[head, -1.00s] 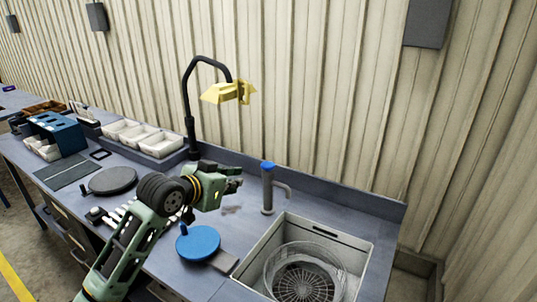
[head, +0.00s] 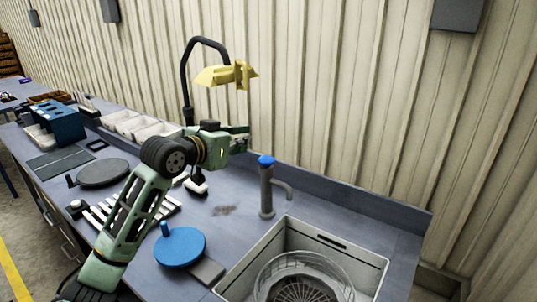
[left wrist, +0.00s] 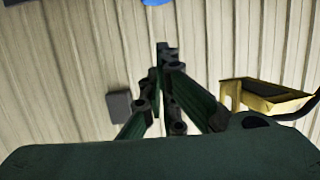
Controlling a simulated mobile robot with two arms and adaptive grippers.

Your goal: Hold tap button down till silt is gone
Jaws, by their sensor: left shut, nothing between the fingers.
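The grey tap (head: 266,190) stands upright at the back edge of the sink, with a blue button (head: 266,160) on top and a spout pointing right. My left gripper (head: 246,138) is shut and empty, above and left of the button, with a gap between them. In the left wrist view the shut fingers (left wrist: 166,52) point up toward a blue patch (left wrist: 155,2) at the top edge, likely the button. A round wire basket (head: 305,265) sits in the sink (head: 366,262); its bottom looks dark, and I cannot tell silt from mesh. My right gripper does not show.
A yellow lamp head (head: 228,75) on a black arm rises behind my gripper. A blue round lid-like disc (head: 180,247) with a knob lies left of the sink. White trays (head: 125,122) stand at the back left.

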